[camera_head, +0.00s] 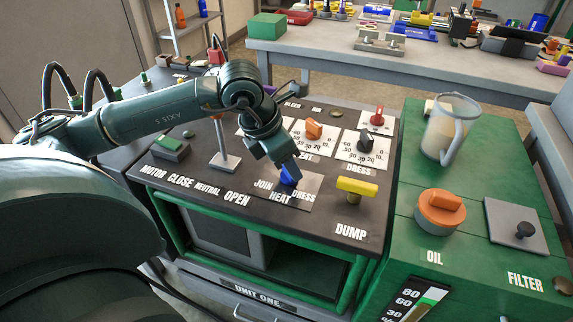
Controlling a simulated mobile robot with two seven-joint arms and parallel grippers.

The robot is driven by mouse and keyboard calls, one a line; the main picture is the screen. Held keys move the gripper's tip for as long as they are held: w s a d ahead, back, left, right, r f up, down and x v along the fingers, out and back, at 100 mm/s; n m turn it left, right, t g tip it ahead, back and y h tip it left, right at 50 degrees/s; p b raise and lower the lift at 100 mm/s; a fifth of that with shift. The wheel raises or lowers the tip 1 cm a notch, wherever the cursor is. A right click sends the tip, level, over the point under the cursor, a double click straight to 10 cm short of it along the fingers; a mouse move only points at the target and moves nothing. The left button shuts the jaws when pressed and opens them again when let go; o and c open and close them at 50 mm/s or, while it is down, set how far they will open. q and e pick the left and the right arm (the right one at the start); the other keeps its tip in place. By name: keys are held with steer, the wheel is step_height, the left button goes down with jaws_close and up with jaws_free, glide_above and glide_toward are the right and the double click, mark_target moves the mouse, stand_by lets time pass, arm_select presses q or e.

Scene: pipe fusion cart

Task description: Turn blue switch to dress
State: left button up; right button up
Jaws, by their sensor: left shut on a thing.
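The blue switch (287,176) sits on a grey plate (300,193) on the dark panel, with the labels JOIN, HEAT and DRESS around it. My left arm reaches in from the left, and its gripper (289,172) points down at the blue switch, shut on it. The fingers cover much of the switch, so I cannot tell which label it points to. My right gripper is not in view.
A yellow DUMP handle (356,188) is right of the switch. Orange (314,130) and black (365,142) dial knobs and a red knob (377,116) stand behind. A lever with a grey base (225,162) is close left. A clear jug (450,128) and orange OIL cap (440,211) are right.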

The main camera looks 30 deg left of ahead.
arm_select(q)
steer(key=shift+n, duration=0.5)
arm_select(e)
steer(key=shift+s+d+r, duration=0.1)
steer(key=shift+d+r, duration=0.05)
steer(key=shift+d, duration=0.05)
arm_select(q)
steer(key=o, duration=1)
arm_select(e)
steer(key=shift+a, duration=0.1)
arm_select(q)
steer(key=shift+r, duration=0.15)
steer(key=p+v, duration=0.1)
steer(key=v, duration=1.2)
steer(key=shift+s+d, duration=0.1)
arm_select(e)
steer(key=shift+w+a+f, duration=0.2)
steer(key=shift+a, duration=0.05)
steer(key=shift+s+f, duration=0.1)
